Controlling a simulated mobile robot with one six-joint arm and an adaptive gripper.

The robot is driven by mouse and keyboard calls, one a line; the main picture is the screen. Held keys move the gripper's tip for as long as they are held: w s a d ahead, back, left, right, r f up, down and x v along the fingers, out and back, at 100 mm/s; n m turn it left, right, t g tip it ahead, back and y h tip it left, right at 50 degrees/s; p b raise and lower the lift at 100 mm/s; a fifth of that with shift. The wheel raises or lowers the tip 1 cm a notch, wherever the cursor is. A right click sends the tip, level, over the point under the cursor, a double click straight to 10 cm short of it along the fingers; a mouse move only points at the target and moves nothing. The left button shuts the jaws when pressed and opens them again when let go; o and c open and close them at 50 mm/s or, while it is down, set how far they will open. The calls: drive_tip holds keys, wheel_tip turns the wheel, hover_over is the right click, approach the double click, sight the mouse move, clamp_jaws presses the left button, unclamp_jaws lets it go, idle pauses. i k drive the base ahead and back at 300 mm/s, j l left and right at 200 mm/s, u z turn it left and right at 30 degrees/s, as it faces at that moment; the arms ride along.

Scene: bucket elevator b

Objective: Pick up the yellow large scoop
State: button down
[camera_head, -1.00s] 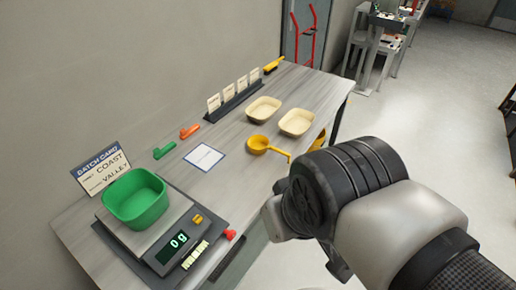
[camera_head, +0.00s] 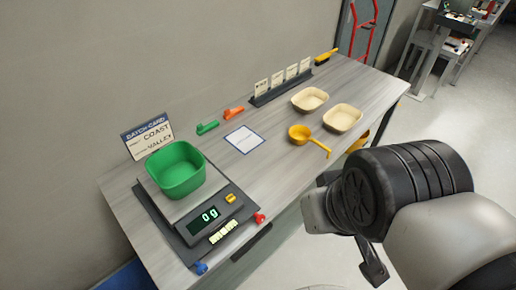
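The yellow large scoop (camera_head: 299,133) lies on the workbench, right of the white paper card, its handle pointing toward the bench's front edge. My gripper (camera_head: 343,238) is in front of the bench, to the right of and nearer than the scoop, apart from it. Part of the gripper shows beside my dark wrist joint, which hides much of it. I cannot tell how far its fingers are apart. Nothing shows held in it.
A green bin (camera_head: 176,172) sits on a scale (camera_head: 205,222) reading 0 g. Two cream trays (camera_head: 342,118) stand behind the scoop. Green (camera_head: 207,127) and orange (camera_head: 233,112) scoops lie near the wall. Red (camera_head: 260,218) and blue (camera_head: 201,267) items lie by the scale.

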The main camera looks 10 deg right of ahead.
sight(299, 134)
drive_tip(key=i+l+z, duration=0.25)
drive_tip(key=i+l, duration=0.4)
drive_tip(key=i+l+z, duration=0.25)
drive_tip(key=i+l, duration=0.5)
